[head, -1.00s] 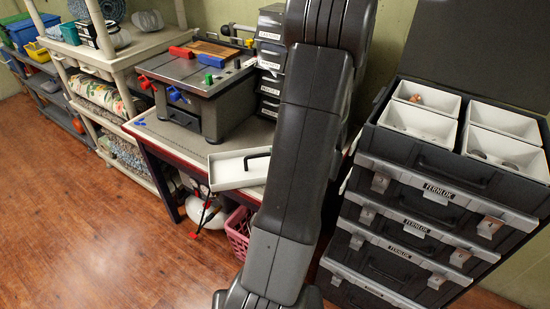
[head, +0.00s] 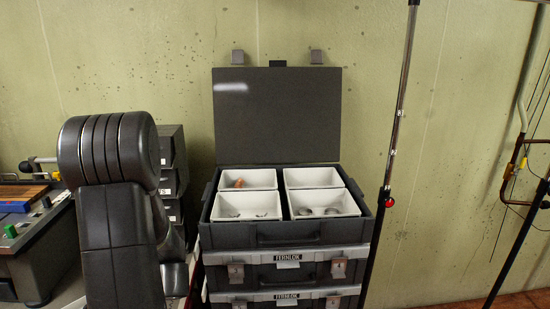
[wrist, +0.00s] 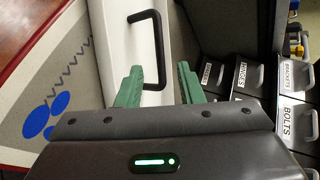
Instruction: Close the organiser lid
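The organiser lid (head: 276,115) stands upright and open against the wall in the head view. Below it, the organiser's top case (head: 300,236) shows white bins with small parts inside. My gripper (wrist: 158,84) shows in the wrist view with its two green fingers apart. A black bar handle (wrist: 158,50) on a white panel (wrist: 124,28) lies between and beyond the fingertips; I cannot tell whether they touch it. My gripper is out of the head view, where only my arm shows at the left.
More latched cases (head: 288,270) are stacked under the organiser. A thin dark pole (head: 397,110) stands just right of the stack. Labelled drawers (wrist: 296,120) stand right of my gripper. A machine (head: 35,250) sits at the head view's left.

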